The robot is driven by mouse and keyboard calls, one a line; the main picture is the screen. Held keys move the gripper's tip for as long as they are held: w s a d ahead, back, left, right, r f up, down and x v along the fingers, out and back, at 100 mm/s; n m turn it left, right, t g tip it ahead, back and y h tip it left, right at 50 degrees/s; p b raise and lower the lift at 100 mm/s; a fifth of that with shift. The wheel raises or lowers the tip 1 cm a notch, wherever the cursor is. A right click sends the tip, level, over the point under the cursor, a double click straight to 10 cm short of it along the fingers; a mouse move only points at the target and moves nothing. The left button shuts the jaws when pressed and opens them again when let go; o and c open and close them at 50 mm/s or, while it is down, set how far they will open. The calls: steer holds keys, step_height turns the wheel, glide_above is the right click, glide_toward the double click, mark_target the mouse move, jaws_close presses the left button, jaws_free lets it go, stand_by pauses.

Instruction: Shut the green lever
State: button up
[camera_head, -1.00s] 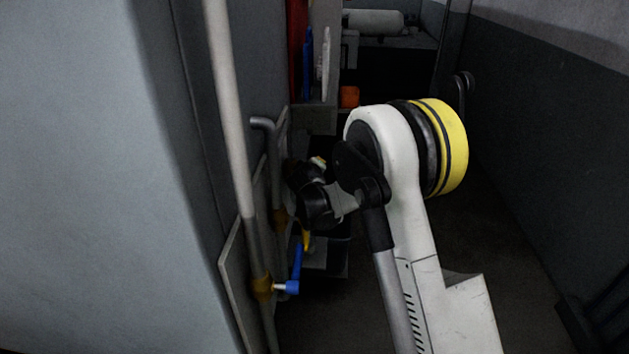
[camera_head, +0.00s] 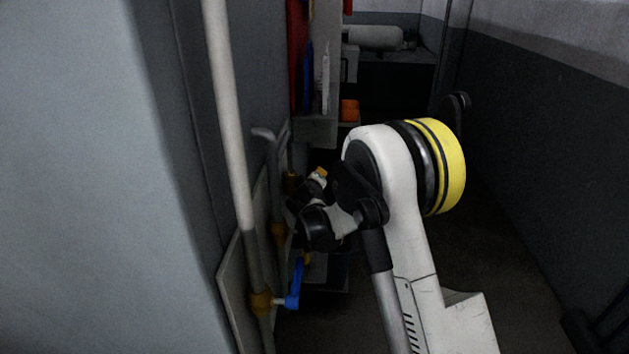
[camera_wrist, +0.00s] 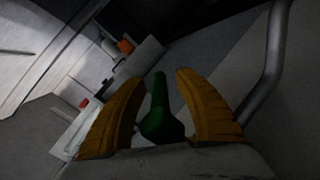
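The green lever (camera_wrist: 160,112) shows in the wrist view, upright in the picture between the two orange-brown fingers of my gripper (camera_wrist: 163,110). The fingers stand apart with a visible gap on each side of the lever's upper part. I cannot tell whether either finger touches its wider lower end. In the head view my gripper (camera_head: 318,174) is small and dark, beside the pipes on the left wall, mostly hidden by my own arm. The green lever is not visible in the head view.
A blue lever (camera_head: 295,284) sits on a brass valve (camera_head: 262,303) on the near pipe (camera_head: 232,130). A second brass valve (camera_head: 278,233) is on the pipe behind. A grey pipe (camera_wrist: 270,65) runs at right in the wrist view.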

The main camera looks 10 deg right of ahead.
steer(key=v, duration=1.2)
steer(key=shift+c, duration=0.4)
